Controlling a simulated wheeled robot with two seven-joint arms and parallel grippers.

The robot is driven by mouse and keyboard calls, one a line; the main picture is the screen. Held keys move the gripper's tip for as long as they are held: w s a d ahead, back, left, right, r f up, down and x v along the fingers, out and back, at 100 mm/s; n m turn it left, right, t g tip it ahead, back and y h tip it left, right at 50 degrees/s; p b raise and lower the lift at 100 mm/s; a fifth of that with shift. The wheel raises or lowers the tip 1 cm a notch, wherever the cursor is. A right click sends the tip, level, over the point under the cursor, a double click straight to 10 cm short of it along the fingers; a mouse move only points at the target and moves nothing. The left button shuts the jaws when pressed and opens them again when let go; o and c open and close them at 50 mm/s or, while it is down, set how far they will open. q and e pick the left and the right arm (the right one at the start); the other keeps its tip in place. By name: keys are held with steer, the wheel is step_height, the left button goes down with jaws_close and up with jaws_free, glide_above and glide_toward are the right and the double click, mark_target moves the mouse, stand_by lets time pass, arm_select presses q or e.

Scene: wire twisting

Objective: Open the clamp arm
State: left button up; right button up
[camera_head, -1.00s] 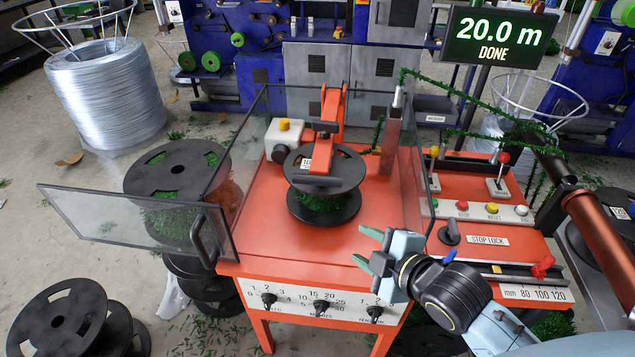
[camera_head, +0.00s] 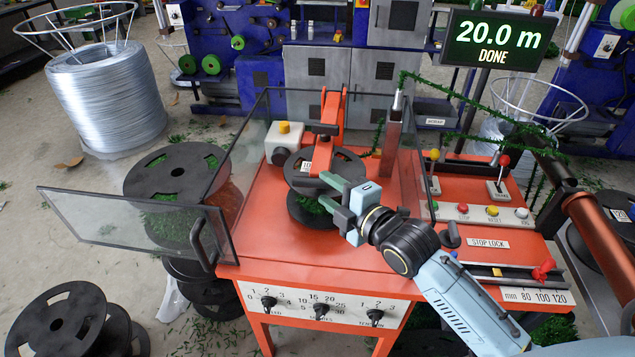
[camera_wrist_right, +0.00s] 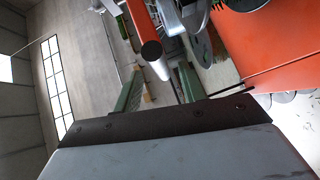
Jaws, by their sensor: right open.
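The clamp arm (camera_head: 331,110) is an orange-red arm at the back of the orange machine, reaching down over a black spool (camera_head: 315,217) wound with green wire. Its front bar is partly hidden behind my right gripper. My right gripper (camera_head: 332,193) has green fingers and is open at the front of the spool, near the clamp's front end; I cannot tell whether it touches. In the right wrist view, the fingers (camera_wrist_right: 158,88) stand apart with an orange bar with a dark round end (camera_wrist_right: 151,49) beyond them. My left gripper is not in view.
A clear guard door (camera_head: 130,222) stands swung open to the left of the machine. Clear side panels flank the spool. A white box with a yellow button (camera_head: 284,128) sits left of the clamp. A control panel (camera_head: 480,212) is at the right. The display (camera_head: 497,40) reads 20.0 m DONE.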

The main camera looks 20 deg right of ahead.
mark_target(322, 188)
steer(key=shift+x, duration=2.1)
steer(key=shift+f, duration=0.15)
jaws_close()
